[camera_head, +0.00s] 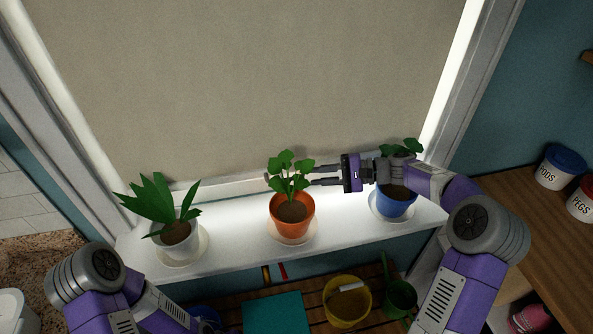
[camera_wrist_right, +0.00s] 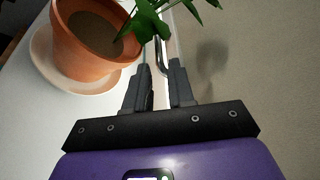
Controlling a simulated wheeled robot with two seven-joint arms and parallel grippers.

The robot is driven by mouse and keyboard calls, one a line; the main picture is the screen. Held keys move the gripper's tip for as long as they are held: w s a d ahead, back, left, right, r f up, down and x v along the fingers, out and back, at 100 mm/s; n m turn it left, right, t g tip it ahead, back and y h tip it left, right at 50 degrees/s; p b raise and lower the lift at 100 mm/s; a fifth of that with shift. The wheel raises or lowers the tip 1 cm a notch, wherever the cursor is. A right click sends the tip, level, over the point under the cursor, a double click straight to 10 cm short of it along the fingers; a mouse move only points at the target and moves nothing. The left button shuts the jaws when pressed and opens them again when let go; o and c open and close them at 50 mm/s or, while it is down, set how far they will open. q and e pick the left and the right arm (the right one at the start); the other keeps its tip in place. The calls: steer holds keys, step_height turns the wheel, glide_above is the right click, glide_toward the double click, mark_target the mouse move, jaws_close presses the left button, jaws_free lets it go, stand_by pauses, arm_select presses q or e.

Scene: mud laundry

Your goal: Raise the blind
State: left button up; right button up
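The beige blind (camera_head: 250,80) is down over the window, its lower edge close above the white sill; it also fills the right of the right wrist view (camera_wrist_right: 265,70). My right gripper (camera_head: 318,175) is open in front of the blind's lower edge, pointing left beside the orange-potted plant. In the right wrist view its fingers (camera_wrist_right: 160,72) stand apart, and a thin curved metal handle (camera_wrist_right: 161,52) shows just beyond and between the tips. I cannot tell if they touch it. Leaves hide part of it. My left arm shows at lower left; its gripper is out of view.
On the sill (camera_head: 234,235) stand a white-potted plant (camera_head: 175,233), an orange-potted plant (camera_head: 292,215) very near my right fingers, and a blue-potted plant (camera_head: 396,203) under my right wrist. Below are a yellow bucket (camera_head: 346,306) and green watering can (camera_head: 399,299).

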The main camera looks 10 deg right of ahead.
mark_target(295, 178)
steer(key=x, duration=0.6)
steer(key=shift+a, duration=0.1)
steer(key=shift+c, duration=0.3)
jaws_close()
